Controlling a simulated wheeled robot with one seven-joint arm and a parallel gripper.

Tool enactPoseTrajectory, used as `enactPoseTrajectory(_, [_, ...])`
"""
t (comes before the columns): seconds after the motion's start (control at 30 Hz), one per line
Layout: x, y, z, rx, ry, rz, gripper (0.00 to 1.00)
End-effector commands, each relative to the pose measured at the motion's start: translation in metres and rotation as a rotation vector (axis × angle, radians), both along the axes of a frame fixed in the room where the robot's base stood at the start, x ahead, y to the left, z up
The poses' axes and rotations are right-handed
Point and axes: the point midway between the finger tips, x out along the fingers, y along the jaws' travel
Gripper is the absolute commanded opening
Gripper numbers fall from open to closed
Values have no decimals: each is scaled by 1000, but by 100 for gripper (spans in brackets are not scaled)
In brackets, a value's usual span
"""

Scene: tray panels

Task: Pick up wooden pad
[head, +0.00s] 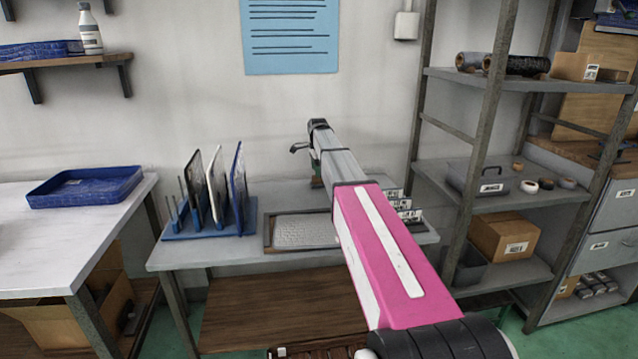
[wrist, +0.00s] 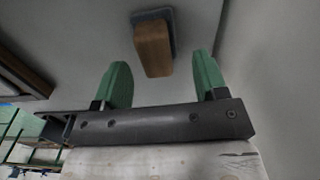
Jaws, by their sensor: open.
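The wooden pad (wrist: 152,48) is a brown block with a dark grey part at its far end, seen in the wrist view. It lies on a grey surface, beyond and between my fingers. My gripper (wrist: 161,62) is open, with its two green fingers spread apart and nothing between their tips that I can see touching. In the head view my pink and grey arm reaches over the small grey table (head: 205,253), and a bit of green of my gripper (head: 316,178) shows near the wall. The pad is hidden in the head view.
A blue rack (head: 210,235) with upright panels stands at the table's left. A framed tray (head: 268,238) with a pale textured inside lies in the middle. Small labelled items (head: 408,210) sit on the right. A metal shelf (head: 490,185) stands close to the table's right side.

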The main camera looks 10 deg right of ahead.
Motion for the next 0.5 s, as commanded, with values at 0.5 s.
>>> enactPoseTrajectory(0.5, [-5, -4, -44, 0, 1, 0, 66])
